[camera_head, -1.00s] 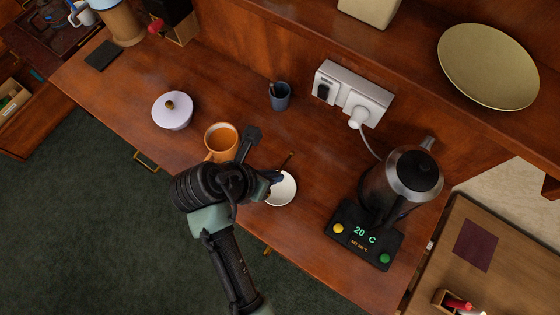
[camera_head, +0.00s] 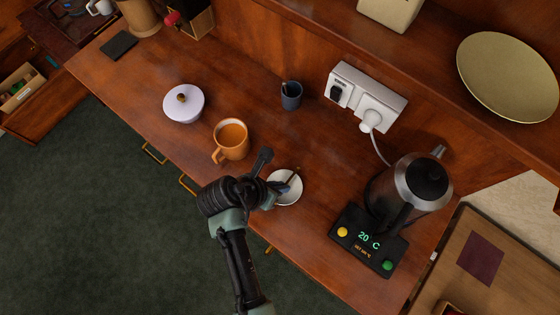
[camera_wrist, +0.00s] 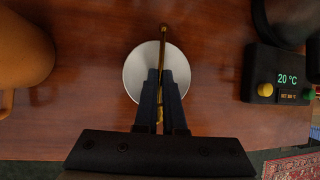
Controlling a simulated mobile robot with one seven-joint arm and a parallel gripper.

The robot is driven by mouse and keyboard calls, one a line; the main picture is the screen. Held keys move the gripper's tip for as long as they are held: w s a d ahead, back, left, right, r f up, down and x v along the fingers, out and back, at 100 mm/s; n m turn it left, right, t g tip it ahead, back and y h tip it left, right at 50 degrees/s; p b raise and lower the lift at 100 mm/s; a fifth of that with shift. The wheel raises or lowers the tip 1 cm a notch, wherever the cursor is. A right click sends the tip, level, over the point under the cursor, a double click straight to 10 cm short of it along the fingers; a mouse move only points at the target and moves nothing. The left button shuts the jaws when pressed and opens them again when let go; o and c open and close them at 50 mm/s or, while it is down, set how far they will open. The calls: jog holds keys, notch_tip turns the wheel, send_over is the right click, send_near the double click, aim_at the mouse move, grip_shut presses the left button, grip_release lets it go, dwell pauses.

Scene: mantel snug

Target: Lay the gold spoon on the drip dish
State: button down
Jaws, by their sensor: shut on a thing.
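The drip dish (camera_head: 287,194) is a small pale round dish on the wooden counter, right of the orange mug. It also shows in the wrist view (camera_wrist: 133,75), below my gripper. My gripper (camera_wrist: 163,75) is shut on the gold spoon (camera_wrist: 163,42), which runs lengthwise between the fingers. One end of the spoon reaches past the dish's far rim in the wrist view. In the head view the spoon shows only as a thin dark line over the dish. I cannot tell whether the spoon touches the dish.
An orange mug (camera_head: 231,140) of tea-coloured liquid stands left of the dish. A kettle (camera_head: 412,190) on a base with a lit display (camera_head: 368,240) stands to the right. A lidded white pot (camera_head: 184,103) and a dark blue cup (camera_head: 291,96) are farther back.

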jog(key=c, duration=1)
grip_release()
jog(key=shift+f, duration=0.1)
jog(key=shift+s+a+r, duration=0.1)
jog(key=shift+a+r, duration=0.05)
jog(key=shift+r, duration=0.3)
jog(key=v, duration=1.1)
jog(key=shift+r+p, duration=0.25)
jog(key=shift+p, duration=0.05)
jog(key=shift+s+a, duration=0.1)
jog(key=shift+a, duration=0.05)
